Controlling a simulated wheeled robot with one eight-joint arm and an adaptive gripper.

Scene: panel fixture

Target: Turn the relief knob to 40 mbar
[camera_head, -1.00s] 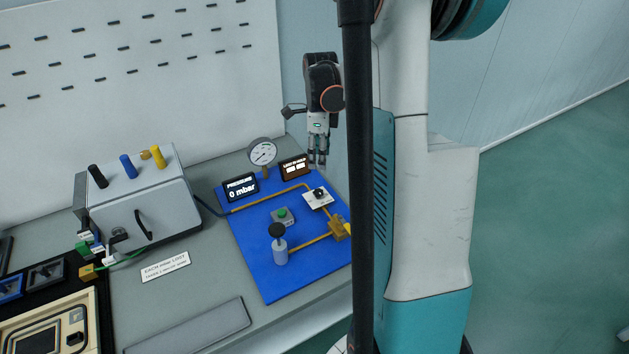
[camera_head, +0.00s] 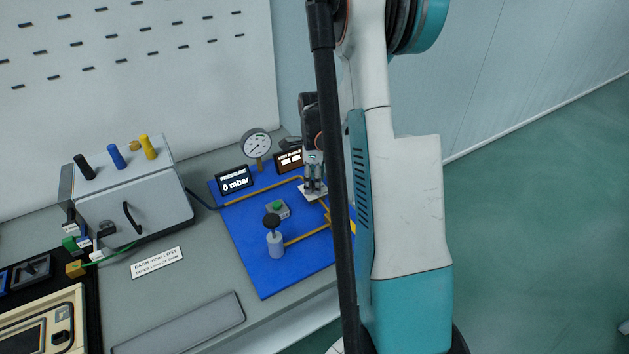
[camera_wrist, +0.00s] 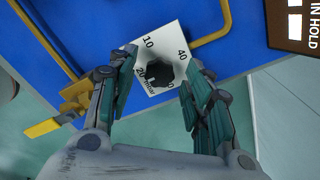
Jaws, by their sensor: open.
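The relief knob (camera_wrist: 158,72) is a dark knob on a white square plate (camera_wrist: 150,50) marked 10, 20, 40 and mbar. In the wrist view it sits between the two fingers of my gripper (camera_wrist: 156,92), which are open on either side of it. I cannot tell whether the fingers touch it. In the head view my gripper (camera_head: 314,188) points down over the white plate (camera_head: 309,195) and hides the knob. The pressure display (camera_head: 235,180) reads 0 mbar. The knob's pointer direction is unclear.
A dial gauge (camera_head: 256,144) and a second display (camera_head: 289,160) stand behind the knob on the blue board (camera_head: 262,262). A green button (camera_head: 278,208) and a black-topped pump (camera_head: 273,235) are to its left. A grey box (camera_head: 135,203) stands further left.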

